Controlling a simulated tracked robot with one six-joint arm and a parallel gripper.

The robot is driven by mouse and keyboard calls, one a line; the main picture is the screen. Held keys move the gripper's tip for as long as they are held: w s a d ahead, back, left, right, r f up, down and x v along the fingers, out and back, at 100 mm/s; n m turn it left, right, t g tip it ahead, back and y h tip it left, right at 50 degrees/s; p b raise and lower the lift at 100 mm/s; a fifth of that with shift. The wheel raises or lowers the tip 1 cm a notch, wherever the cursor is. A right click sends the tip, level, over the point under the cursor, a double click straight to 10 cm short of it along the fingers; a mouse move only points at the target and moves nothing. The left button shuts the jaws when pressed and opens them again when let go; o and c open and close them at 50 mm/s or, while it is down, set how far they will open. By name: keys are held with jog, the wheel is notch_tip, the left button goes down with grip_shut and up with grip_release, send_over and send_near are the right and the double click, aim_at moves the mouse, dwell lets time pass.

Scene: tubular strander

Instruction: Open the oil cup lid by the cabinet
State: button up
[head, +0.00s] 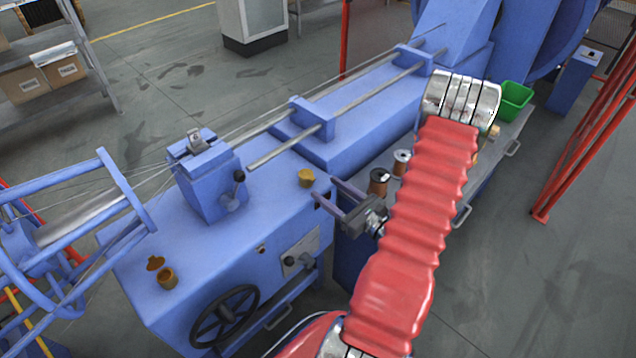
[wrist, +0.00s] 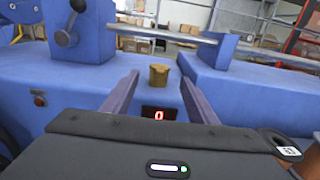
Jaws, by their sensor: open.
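A brass oil cup (head: 306,178) stands on the blue machine top, near the middle of the head view. Its lid looks shut. It also shows in the wrist view (wrist: 158,77), framed between my fingers and beyond them. A second brass oil cup (head: 167,279) stands at the machine's front left corner, with its lid (head: 155,263) swung open beside it. My gripper (head: 326,190) is open and empty, just right of and in front of the middle cup, fingers pointing toward it. I see no contact with the cup.
A black handwheel (head: 225,315) is on the machine's front. A blue block with a lever (head: 238,186) stands left of the middle cup. Steel rods (head: 285,148) run behind it. Spools (head: 378,182) and a green bin (head: 514,101) are at right. A grey cabinet (head: 252,25) stands far back.

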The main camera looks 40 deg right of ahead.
aim_at(308, 175)
jog(key=shift+w+a, duration=0.1)
jog(key=shift+w, duration=2.3)
jog(key=shift+c, duration=0.3)
jog(key=c, duration=1)
